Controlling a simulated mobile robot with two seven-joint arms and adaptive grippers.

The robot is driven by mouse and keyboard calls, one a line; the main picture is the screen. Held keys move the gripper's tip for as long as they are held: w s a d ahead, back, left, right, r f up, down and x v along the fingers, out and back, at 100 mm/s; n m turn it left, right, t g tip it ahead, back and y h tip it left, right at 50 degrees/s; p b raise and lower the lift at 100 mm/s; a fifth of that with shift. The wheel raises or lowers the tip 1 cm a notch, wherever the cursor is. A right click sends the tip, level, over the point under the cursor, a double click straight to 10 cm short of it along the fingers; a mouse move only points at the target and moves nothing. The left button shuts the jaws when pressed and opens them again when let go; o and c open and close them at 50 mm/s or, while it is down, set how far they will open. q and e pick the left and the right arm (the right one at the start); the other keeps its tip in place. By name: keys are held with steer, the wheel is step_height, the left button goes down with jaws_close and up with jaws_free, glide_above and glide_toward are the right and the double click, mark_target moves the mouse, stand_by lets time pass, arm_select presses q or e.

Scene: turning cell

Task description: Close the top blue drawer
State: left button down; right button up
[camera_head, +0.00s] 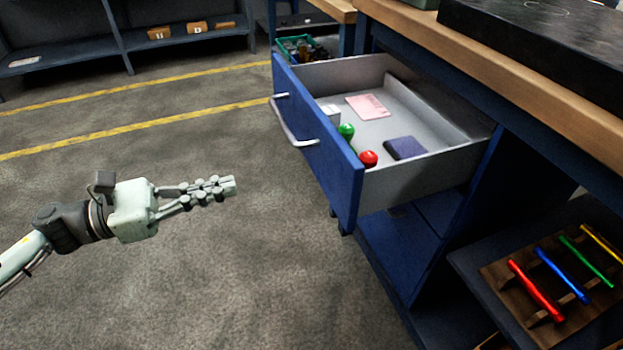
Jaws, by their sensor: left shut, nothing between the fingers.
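The top blue drawer (340,178) is pulled well out from the blue workbench, and its grey inside shows. A silver bar handle (287,122) is on its front. My left gripper (232,186) is shut and empty. It is over the floor to the left of the drawer front, apart from it and lower in the picture than the handle. My right gripper is not in view.
The wooden worktop (500,75) with a black slab (540,38) is above the drawer. A lower shelf holds a wooden rack (523,307) of coloured tools. A blue shelf with small boxes (160,33) stands at the back left. The floor (230,270) around my gripper is clear.

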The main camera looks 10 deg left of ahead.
arm_select(q)
glide_toward(323, 164)
steer(key=p+x, duration=0.1)
steer(key=x, duration=0.4)
steer(key=shift+w+d+r+p, duration=0.1)
steer(key=shift+w+d+p, duration=0.15)
steer(key=shift+p, duration=0.1)
steer(key=shift+w+d, duration=0.3)
steer(key=shift+d, duration=0.25)
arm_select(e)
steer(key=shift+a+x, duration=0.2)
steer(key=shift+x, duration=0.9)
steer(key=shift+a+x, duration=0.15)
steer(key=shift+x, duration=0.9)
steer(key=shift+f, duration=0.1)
